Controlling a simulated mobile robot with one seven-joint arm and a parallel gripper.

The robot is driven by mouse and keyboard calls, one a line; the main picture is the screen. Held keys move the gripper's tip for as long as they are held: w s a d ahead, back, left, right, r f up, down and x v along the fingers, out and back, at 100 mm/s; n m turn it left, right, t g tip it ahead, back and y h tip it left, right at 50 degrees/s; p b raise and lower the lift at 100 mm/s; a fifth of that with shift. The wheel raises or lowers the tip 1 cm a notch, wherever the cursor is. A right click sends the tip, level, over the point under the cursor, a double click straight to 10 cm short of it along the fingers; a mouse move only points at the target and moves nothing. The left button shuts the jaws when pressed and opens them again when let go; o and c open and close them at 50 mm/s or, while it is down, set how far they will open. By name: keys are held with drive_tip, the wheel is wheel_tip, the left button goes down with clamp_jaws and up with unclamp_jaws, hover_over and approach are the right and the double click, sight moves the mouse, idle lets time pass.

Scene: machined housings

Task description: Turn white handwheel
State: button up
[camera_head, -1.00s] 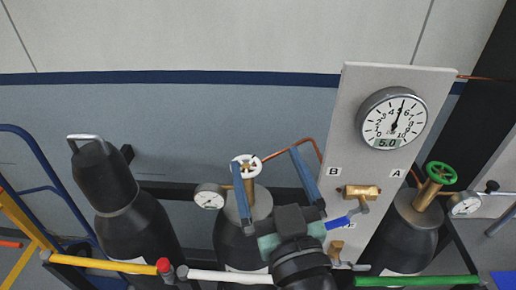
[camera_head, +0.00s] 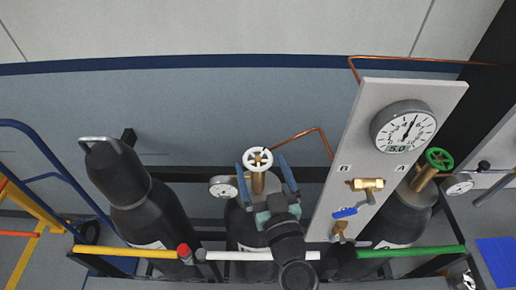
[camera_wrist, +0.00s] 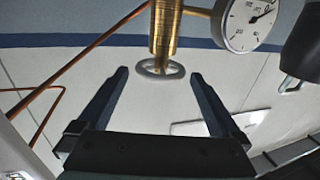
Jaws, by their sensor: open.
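The white handwheel (camera_head: 258,160) sits on top of a brass valve stem (camera_head: 258,183) on the middle dark cylinder. My gripper (camera_head: 263,163) is open, with one blue finger on each side of the handwheel and stem.
A small gauge (camera_head: 223,187) sits left of the stem and a copper pipe (camera_head: 300,137) leaves to the right. A panel (camera_head: 345,170) with a large gauge (camera_head: 403,127) stands right. A green handwheel (camera_head: 439,159) is beyond it. Coloured rails (camera_head: 410,252) cross in front.

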sight(258, 158)
drive_tip(key=shift+p+x, duration=0.4)
drive_tip(key=shift+x, duration=1.3)
drive_tip(key=c, duration=1.2)
